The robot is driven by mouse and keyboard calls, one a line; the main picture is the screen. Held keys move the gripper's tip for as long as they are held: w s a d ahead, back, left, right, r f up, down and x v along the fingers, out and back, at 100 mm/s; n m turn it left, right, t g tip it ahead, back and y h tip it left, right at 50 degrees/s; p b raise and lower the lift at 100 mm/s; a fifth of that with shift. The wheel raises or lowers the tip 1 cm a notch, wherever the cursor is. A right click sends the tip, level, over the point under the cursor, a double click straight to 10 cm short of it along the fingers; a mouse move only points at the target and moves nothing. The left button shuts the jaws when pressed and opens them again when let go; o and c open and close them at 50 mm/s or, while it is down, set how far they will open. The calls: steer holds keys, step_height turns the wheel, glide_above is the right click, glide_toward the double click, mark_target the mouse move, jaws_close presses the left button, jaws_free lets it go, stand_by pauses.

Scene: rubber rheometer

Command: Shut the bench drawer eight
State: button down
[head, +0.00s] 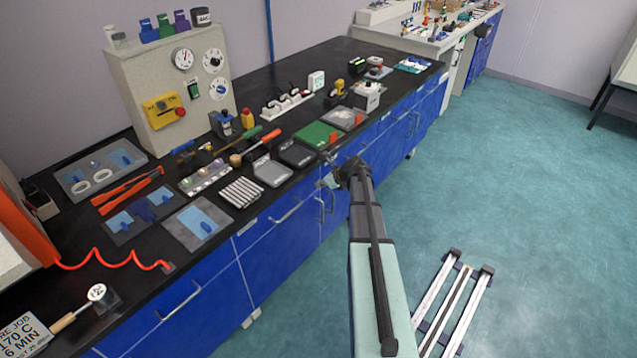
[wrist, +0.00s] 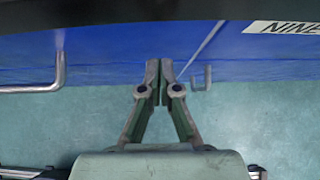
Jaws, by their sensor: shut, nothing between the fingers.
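The black-topped bench (head: 88,245) has several blue drawer fronts with metal bar handles along its front. I cannot make out which one is drawer eight, and no front clearly stands out. My gripper (head: 331,178) is at the bench's front edge, near its middle. In the wrist view my gripper (wrist: 160,68) is shut and empty, its tips over the blue front (wrist: 110,55), left of a seam. A handle (wrist: 60,70) is to the left and another handle (wrist: 207,77) to the right. A label reading NINE (wrist: 287,27) is right of the seam. Contact cannot be told.
Trays, tools and a grey instrument box (head: 170,80) crowd the bench top. A floor rail (head: 455,305) lies at lower right. The teal floor (head: 510,180) right of the bench is otherwise clear. A second bench (head: 430,35) stands at the back.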

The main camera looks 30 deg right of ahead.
steer(key=s+d+r+n+b, duration=0.2)
steer(key=s+d+r+n, duration=0.15)
steer(key=s+r, duration=0.45)
steer(key=s+a+f+n+g, duration=0.8)
steer(key=s+a+f+n, duration=1.1)
steer(key=f, duration=0.3)
steer(key=s+a+f+n+g+h, duration=0.1)
steer(key=s+a+f+n+g, duration=0.1)
steer(key=s+a, duration=0.4)
steer(key=s+a+f+n+g+h, duration=0.1)
steer(key=s+a+f+n, duration=0.3)
steer(key=s, duration=1)
steer(key=s+a+f+n+g+h, duration=0.1)
steer(key=s+a+f+n+g, duration=0.2)
steer(key=s+a, duration=0.5)
step_height(320, 180, down, 2)
steer(key=shift+s+f+g, duration=0.1)
steer(key=shift+s+g, duration=0.5)
steer(key=shift+s, duration=0.35)
steer(key=shift+a+n, duration=0.1)
steer(key=shift+n, duration=0.15)
